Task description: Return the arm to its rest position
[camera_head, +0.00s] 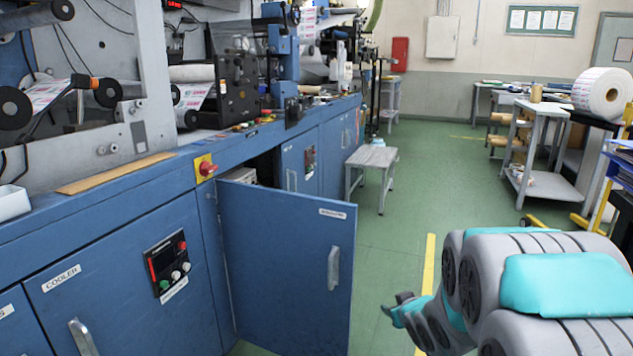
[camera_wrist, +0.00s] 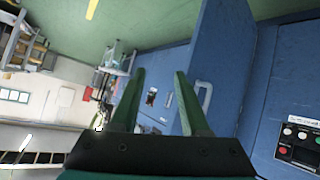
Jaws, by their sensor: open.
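My arm, grey with teal covers, is folded at the lower right of the head view. My gripper (camera_head: 404,306) is a small teal shape there, over the green floor and to the right of an open blue cabinet door (camera_head: 285,265), apart from it. In the wrist view my gripper (camera_wrist: 157,100) shows two green fingers spread apart with nothing between them. The blue door (camera_wrist: 225,65) stands behind and right of the fingers in that view, with its pale handle (camera_wrist: 203,98) near the right finger.
The blue machine (camera_head: 110,215) runs along the left, with a red and yellow switch (camera_head: 205,168) above the door. A small grey bench (camera_head: 371,158) stands beyond the door. A cart (camera_head: 543,150) and a large paper roll (camera_head: 602,94) are at the right. The green floor (camera_head: 420,190) between is clear.

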